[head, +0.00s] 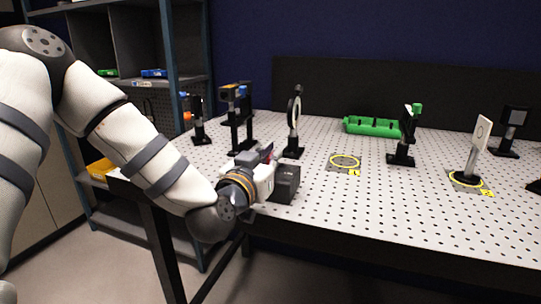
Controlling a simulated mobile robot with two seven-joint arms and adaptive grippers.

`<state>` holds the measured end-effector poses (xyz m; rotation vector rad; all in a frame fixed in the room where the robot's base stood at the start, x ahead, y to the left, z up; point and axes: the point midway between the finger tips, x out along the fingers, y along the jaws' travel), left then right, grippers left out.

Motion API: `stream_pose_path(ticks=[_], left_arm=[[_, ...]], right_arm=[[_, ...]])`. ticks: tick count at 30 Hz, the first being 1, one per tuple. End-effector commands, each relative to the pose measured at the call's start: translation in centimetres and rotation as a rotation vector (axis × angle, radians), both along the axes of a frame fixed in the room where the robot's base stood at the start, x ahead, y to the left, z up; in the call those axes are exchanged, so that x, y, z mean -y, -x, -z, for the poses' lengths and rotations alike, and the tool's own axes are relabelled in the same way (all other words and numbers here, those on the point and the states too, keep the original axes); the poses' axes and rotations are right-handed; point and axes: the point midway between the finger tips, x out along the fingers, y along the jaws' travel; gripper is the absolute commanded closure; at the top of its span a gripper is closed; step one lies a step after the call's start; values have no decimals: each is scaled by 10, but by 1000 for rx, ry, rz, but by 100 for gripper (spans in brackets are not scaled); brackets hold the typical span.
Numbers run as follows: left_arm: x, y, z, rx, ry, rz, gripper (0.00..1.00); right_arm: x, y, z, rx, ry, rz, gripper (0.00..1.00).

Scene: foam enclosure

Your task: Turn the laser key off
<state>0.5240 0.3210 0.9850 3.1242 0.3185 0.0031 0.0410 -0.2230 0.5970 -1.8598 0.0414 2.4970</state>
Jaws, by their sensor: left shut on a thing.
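My left gripper (264,176) reaches in from the left, low over the near left part of the table. It is at the left side of a small black box (287,186), which looks like the laser's key box. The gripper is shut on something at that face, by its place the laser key. The key itself is hidden by the gripper and wrist, so its turn angle cannot be seen. My right gripper is not in view.
The perforated optical table (390,215) carries several black-post mounts, among them a round one (294,115) behind the gripper. A green holder (373,127) lies at the back. A yellow ring (345,161) marks a bare spot. Shelving (185,60) stands at left.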

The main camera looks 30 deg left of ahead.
Motion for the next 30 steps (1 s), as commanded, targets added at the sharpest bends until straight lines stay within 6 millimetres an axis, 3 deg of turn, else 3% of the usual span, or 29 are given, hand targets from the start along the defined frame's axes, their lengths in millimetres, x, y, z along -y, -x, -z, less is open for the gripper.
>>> stream_pose_path(ticks=[11, 12, 14, 23, 26, 30], left_arm=[[0, 0, -1, 1, 0, -49, 100], [0, 0, -1, 1, 0, -49, 84], [0, 0, -1, 1, -1, -49, 72], [0, 0, -2, 2, -1, -48, 72], [1, 0, -17, 6, -1, -46, 72], [0, 1, -58, 11, -2, -47, 72]], right_arm=[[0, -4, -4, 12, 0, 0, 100], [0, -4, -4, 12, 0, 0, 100], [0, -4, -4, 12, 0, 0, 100], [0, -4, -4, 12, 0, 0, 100], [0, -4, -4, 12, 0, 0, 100], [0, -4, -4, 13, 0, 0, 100]])
